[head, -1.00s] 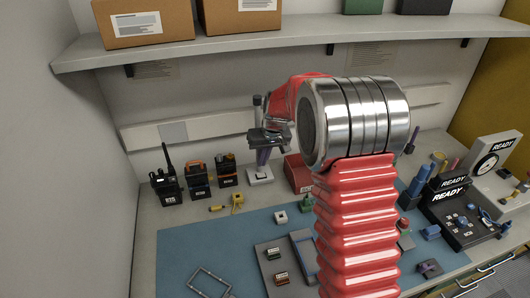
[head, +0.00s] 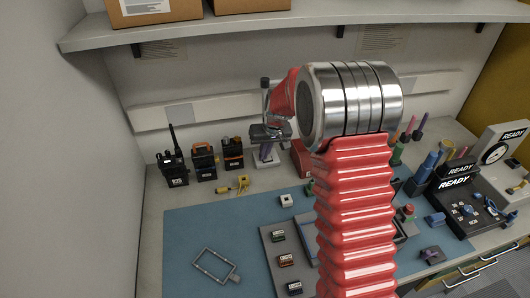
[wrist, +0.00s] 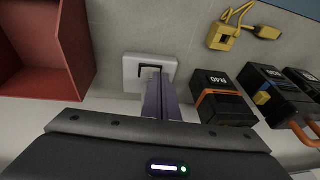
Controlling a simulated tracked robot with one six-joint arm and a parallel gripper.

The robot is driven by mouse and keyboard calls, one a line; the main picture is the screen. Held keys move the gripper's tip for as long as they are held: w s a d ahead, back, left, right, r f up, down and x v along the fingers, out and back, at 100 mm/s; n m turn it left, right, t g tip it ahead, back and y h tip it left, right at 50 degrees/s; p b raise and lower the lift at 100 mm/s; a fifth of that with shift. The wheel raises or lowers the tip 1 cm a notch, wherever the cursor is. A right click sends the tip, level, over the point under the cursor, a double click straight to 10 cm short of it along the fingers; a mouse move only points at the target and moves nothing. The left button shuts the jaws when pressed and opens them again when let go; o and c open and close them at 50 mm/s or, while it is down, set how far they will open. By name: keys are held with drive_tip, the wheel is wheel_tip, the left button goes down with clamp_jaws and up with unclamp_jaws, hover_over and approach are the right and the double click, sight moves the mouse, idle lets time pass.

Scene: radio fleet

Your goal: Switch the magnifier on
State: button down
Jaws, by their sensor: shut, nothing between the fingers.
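A small white base with a black switch (wrist: 150,70) stands on the bench under my fingers in the wrist view. In the head view the white base (head: 266,164) is at the back of the bench, largely behind my gripper. I cannot tell for sure that it belongs to the magnifier. My gripper (wrist: 155,77) has its purple fingers shut with nothing between them. Their tips overlap the black switch; whether they touch it is hidden. In the head view my gripper (head: 268,152) points down over the base. A grey rectangular frame (head: 198,262) with a short handle lies on the blue mat.
Several radios (head: 205,162) stand left of the base, with a yellow item (head: 242,185) before them. A red open box (wrist: 45,45) is close on the other side. A shelf (head: 230,30) hangs above. The blue mat's (head: 185,235) left part is mostly clear.

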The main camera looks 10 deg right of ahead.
drive_tip(key=shift+d, duration=0.1)
drive_tip(key=shift+d+r, duration=0.15)
drive_tip(key=shift+d, duration=0.55)
drive_tip(key=shift+r, duration=0.75)
drive_tip(key=a+v, duration=0.1)
drive_tip(key=v, duration=1.1)
drive_tip(key=shift+w+a+r, duration=0.25)
drive_tip(key=shift+w+a, duration=0.1)
drive_tip(key=shift+a, duration=0.15)
drive_tip(key=s+a+r+t, duration=0.1)
drive_tip(key=s+r, duration=0.2)
drive_tip(key=s, duration=1.4)
drive_tip(key=s+a+r+t+h, duration=0.1)
drive_tip(key=s+r, duration=0.2)
drive_tip(key=s, duration=1.4)
drive_tip(key=shift+s+a, duration=0.15)
drive_tip(key=shift+s, duration=0.2)
